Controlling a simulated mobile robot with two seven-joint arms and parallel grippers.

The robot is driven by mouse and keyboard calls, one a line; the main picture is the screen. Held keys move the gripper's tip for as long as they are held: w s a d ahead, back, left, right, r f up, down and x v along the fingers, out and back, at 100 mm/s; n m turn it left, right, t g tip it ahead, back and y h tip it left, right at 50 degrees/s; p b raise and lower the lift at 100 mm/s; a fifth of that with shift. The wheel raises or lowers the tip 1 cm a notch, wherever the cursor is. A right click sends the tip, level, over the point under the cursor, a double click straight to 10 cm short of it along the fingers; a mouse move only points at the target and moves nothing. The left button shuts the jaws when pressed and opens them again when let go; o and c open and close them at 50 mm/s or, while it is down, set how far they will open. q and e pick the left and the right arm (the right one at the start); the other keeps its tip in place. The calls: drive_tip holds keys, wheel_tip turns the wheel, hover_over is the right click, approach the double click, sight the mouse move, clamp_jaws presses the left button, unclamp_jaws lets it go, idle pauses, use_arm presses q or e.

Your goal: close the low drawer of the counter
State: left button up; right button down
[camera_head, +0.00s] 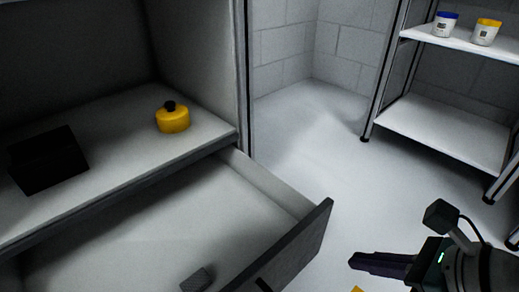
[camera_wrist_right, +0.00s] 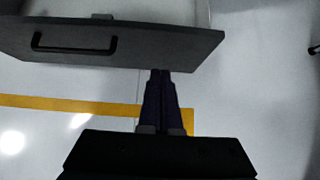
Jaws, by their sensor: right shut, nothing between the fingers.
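The low drawer (camera_head: 300,245) of the counter (camera_head: 110,120) is pulled out in the head view. Its grey front panel faces the lower right, and a small grey block (camera_head: 197,279) lies inside. In the right wrist view the drawer front (camera_wrist_right: 150,50) spans the top, with a black bar handle (camera_wrist_right: 75,43) on its left part. My right gripper (camera_head: 352,261) is shut and empty, just outside the drawer front. In the right wrist view its fingertips (camera_wrist_right: 160,72) are at the panel's lower edge, right of the handle; I cannot tell if they touch. My left gripper is not in view.
A yellow round container (camera_head: 172,118) with a black knob and a black box (camera_head: 47,160) stand on the counter's surface above the drawer. A shelf rack (camera_head: 445,130) with two white jars stands at the upper right. The floor (camera_head: 310,130) between is clear.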

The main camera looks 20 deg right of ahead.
sight(296, 240)
drive_tip(key=b+x, duration=0.2)
drive_tip(key=x, duration=0.1)
drive_tip(key=b+x, duration=0.3)
drive_tip(key=x, duration=0.1)
drive_tip(key=w+r+b+x, duration=0.1)
drive_tip(key=b+x, duration=0.2)
drive_tip(key=shift+w+a+f, duration=0.15)
drive_tip(key=shift+w+a, duration=0.15)
drive_tip(key=shift+a, duration=0.05)
drive_tip(key=shift+w+a+b, duration=0.2)
drive_tip(key=shift+w+b, duration=0.2)
drive_tip(key=shift+w, duration=0.1)
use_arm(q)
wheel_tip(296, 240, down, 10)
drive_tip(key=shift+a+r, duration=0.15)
use_arm(e)
drive_tip(key=shift+r, duration=0.2)
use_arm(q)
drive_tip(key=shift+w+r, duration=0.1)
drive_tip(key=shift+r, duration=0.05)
